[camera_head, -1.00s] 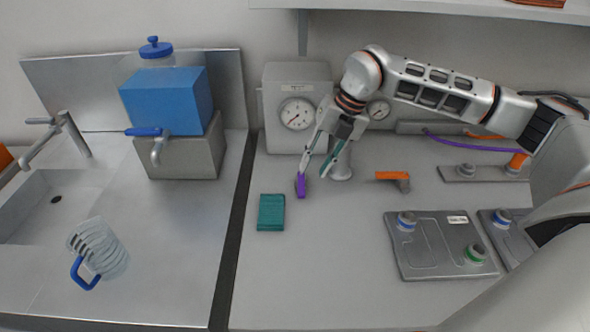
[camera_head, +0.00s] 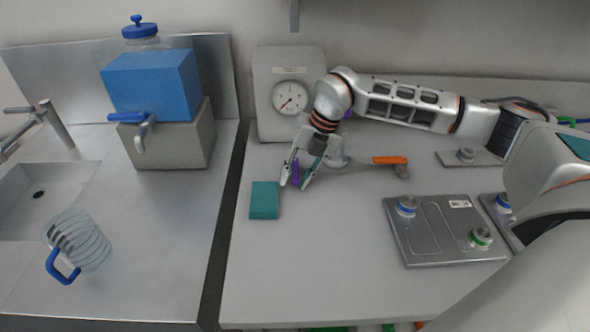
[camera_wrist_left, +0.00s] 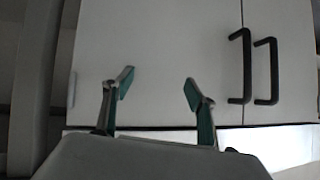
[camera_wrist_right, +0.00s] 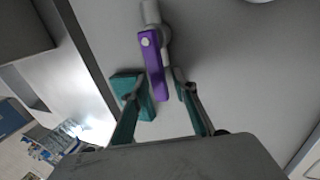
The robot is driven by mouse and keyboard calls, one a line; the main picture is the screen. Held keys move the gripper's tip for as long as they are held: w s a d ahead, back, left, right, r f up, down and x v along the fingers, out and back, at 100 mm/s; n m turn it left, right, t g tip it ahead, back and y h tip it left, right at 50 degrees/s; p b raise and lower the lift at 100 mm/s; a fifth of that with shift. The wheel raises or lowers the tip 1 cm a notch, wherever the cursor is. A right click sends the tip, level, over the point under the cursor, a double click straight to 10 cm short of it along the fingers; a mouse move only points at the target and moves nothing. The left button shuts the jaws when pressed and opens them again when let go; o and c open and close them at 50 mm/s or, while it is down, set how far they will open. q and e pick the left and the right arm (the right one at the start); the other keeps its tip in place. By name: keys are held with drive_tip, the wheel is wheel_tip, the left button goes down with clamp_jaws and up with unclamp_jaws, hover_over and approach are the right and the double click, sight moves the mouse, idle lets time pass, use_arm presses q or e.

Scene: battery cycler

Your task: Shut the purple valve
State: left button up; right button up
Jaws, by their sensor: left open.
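The purple valve handle (camera_head: 295,172) shows in part between the fingers of my right gripper (camera_head: 294,185) in the head view. In the right wrist view the handle (camera_wrist_right: 155,65) runs out from its pale pipe fitting (camera_wrist_right: 151,14) toward the gripper. Its free end lies between the two fingertips of the right gripper (camera_wrist_right: 160,88), which stand apart with a gap beside the handle. My left gripper (camera_wrist_left: 158,88) is open and empty in front of white cabinet doors (camera_wrist_left: 160,45) in the left wrist view. It is not in the head view.
A teal block (camera_head: 264,200) lies just left of the right gripper. A gauge box (camera_head: 290,65) stands behind. An orange-handled valve (camera_head: 390,160) and a grey plate (camera_head: 440,232) with knobs are to the right. The bench front (camera_head: 310,270) is clear.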

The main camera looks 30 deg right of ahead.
drive_tip(key=c, duration=0.3)
drive_tip(key=shift+c, duration=0.2)
drive_tip(key=shift+w+a+m, duration=0.15)
drive_tip(key=shift+a+m, duration=0.2)
drive_tip(key=shift+m, duration=0.25)
drive_tip(key=m, duration=0.1)
drive_tip(key=w+a+m+t+h, duration=0.1)
drive_tip(key=m, duration=0.1)
drive_tip(key=a+m, duration=0.1)
drive_tip(key=shift+w+m+t, duration=0.3)
drive_tip(key=shift+w+m, duration=0.05)
drive_tip(key=shift+m, duration=0.05)
drive_tip(key=shift+w+m+h+b, duration=0.15)
drive_tip(key=shift+m+h+b, duration=0.15)
